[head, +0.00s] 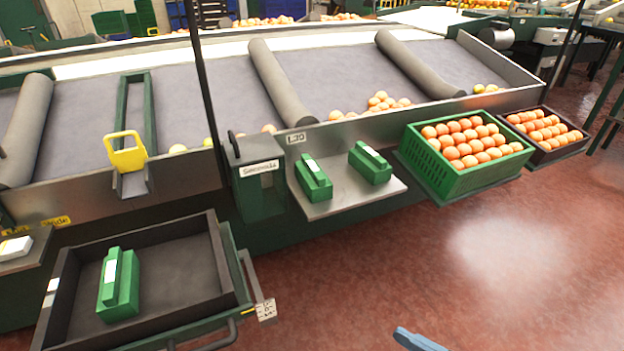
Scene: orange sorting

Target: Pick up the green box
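Several items here are green. One small green box (119,285) with a white label stands in a dark shallow tray (222,245) at lower left. Two like it, a left one (314,178) and a right one (370,163), stand apart on a metal shelf (338,204) in the middle. A larger green crate (450,183) full of oranges stands to their right. My gripper's fingers do not show. Only a blue piece, perhaps part of my arm, shows at the bottom edge, apart from all the boxes.
A sloped sorting table (330,84) with grey rollers and loose oranges runs across behind. A dark crate (545,142) of oranges stands at the right. The red floor (530,260) is clear at lower right.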

